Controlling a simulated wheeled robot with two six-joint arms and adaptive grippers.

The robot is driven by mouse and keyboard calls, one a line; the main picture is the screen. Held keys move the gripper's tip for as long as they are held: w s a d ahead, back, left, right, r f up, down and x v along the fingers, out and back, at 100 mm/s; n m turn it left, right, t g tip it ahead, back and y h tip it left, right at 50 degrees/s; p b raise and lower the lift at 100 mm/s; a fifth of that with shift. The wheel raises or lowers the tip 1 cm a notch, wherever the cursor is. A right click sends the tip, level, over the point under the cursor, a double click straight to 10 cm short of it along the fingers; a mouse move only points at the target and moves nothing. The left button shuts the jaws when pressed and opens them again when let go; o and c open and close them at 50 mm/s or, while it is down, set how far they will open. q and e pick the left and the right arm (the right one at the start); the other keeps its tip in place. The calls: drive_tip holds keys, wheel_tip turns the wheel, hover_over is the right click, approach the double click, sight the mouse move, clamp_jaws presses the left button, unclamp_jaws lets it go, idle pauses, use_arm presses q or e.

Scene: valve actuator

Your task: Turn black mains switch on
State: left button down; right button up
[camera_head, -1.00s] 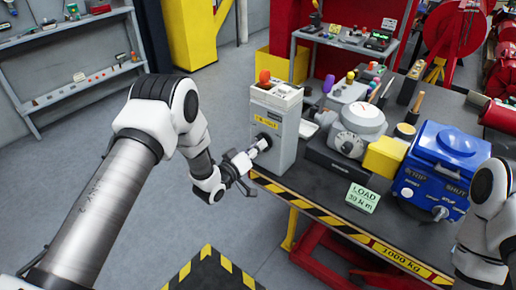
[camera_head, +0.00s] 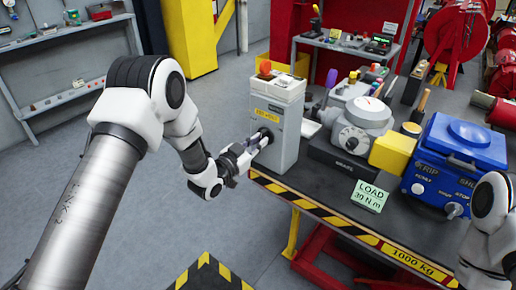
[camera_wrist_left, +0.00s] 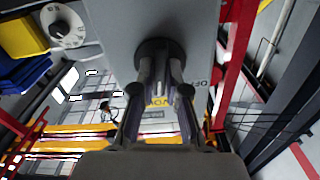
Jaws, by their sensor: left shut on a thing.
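The black mains switch (camera_head: 266,136) is a round knob on the front face of a tall grey box (camera_head: 284,147) at the table's left end. It also shows in the left wrist view (camera_wrist_left: 157,49), with part of an "OFF" mark on the box beside it. My left gripper (camera_head: 257,141) reaches it from the left. In the left wrist view its fingers (camera_wrist_left: 160,75) are shut on the knob, one on each side. The fingers hide part of the knob. My right arm shows at the right edge, but its gripper is out of view.
The table (camera_head: 320,204) has a striped front edge. A grey valve actuator (camera_head: 362,125), a yellow block (camera_head: 391,153), a blue control box (camera_head: 450,160) and a green load sign (camera_head: 369,196) stand right of the grey box.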

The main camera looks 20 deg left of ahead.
use_arm(q)
drive_tip(key=shift+f+m+b, duration=0.1)
drive_tip(key=shift+m+b, duration=1.9)
drive_tip(key=shift+m, duration=1.1)
drive_tip(key=c, duration=1.2)
unclamp_jaws()
drive_tip(key=v, duration=1.2)
